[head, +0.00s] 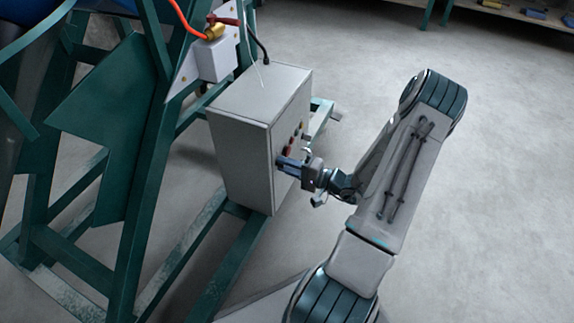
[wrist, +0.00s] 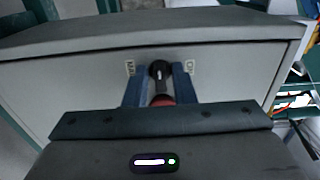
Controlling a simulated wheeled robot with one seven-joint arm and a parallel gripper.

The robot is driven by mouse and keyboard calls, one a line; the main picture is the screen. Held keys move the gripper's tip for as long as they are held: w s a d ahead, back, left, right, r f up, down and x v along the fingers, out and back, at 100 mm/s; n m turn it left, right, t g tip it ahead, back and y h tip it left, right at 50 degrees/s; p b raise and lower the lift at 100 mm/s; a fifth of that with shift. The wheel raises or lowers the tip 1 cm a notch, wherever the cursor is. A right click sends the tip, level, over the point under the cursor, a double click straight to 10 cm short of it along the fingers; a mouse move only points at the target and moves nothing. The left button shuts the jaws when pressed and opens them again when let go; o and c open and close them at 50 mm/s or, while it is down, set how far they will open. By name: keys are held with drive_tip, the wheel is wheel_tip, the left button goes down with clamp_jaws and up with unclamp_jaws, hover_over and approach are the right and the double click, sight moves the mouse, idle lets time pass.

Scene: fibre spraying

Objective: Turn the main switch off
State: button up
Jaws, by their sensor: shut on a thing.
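My gripper (head: 284,164) reaches the box's front face from the right and is shut on the switch. In the head view the fingers hide the switch. The knob's pale mark looks about upright in the wrist view.
A green steel frame (head: 150,170) stands behind and left of the box. An orange hose (head: 187,20) and a dark cable run above. Bare floor (head: 500,180) lies to the right.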

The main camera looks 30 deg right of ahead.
drive_tip(key=o, duration=0.7)
drive_tip(key=shift+d, duration=0.25)
drive_tip(key=shift+a, duration=0.1)
drive_tip(key=p+v, duration=0.3)
drive_tip(key=v, duration=1)
drive_tip(key=shift+s+d, duration=0.2)
drive_tip(key=shift+s, duration=0.1)
drive_tip(key=s+a+r+n+g+p, duration=0.1)
drive_tip(key=a+r+n+g+p, duration=0.1)
drive_tip(key=a+r+g+p, duration=0.6)
drive_tip(key=a+r+n+g+h+p, duration=0.1)
drive_tip(key=a+r+n+g+p, duration=0.15)
drive_tip(key=r, duration=0.85)
drive_tip(key=s+a+r+n+g+p, duration=0.1)
drive_tip(key=a+r+n+g+p, duration=0.35)
drive_tip(key=r, duration=0.55)
drive_tip(key=s+a+r+t+h+p, duration=0.1)
drive_tip(key=s+a+r+h+p, duration=0.1)
drive_tip(key=r+p, duration=0.4)
drive_tip(key=s+a+r+t+h+p, duration=0.1)
drive_tip(key=r+h+p, duration=0.3)
drive_tip(key=r, duration=0.9)
drive_tip(key=s+a+r+n+t+h+p, duration=0.1)
drive_tip(key=a+r+h+p, duration=0.3)
drive_tip(key=r+p, duration=0.4)
drive_tip(key=shift+s+r+t, duration=0.3)
drive_tip(key=shift+s+r, duration=0.45)
drive_tip(key=shift+s, duration=0.1)
